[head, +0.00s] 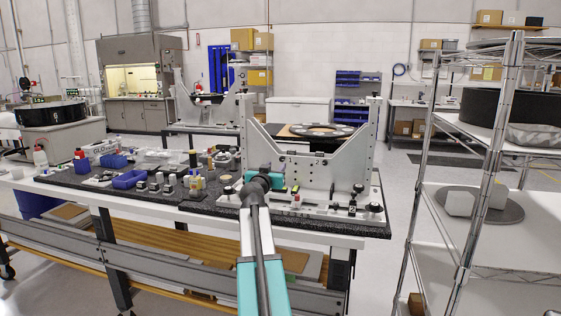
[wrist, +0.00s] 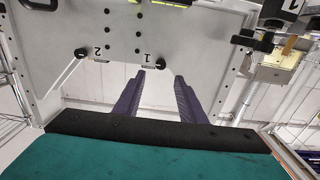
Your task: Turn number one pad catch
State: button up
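The pale mirror fixture plate (head: 335,172) stands upright on the bench. In the wrist view the plate (wrist: 60,25) appears upside down, with inverted labels "1" and "2". The number one pad catch (wrist: 159,66), a small black knob with a light pin, sits beside the "1". The number two catch (wrist: 80,53) is to its left. My gripper (wrist: 160,75) is open, its two dark purple fingers apart, with nothing visible between them. The tips appear just below the number one catch; contact cannot be told. In the head view my arm hides the fingers and that catch.
The dark bench top (head: 120,188) holds small fittings and blue bins (head: 129,179) left of the fixture. A wire shelf rack (head: 480,160) stands close on the right. Black knobs (head: 375,208) rise from the fixture's base. A dark clamp-like part (wrist: 262,41) shows at upper right in the wrist view.

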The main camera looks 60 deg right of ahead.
aim_at(282, 159)
jog(key=shift+p+x, duration=0.7)
jog(key=shift+x, duration=3.3)
grip_shut()
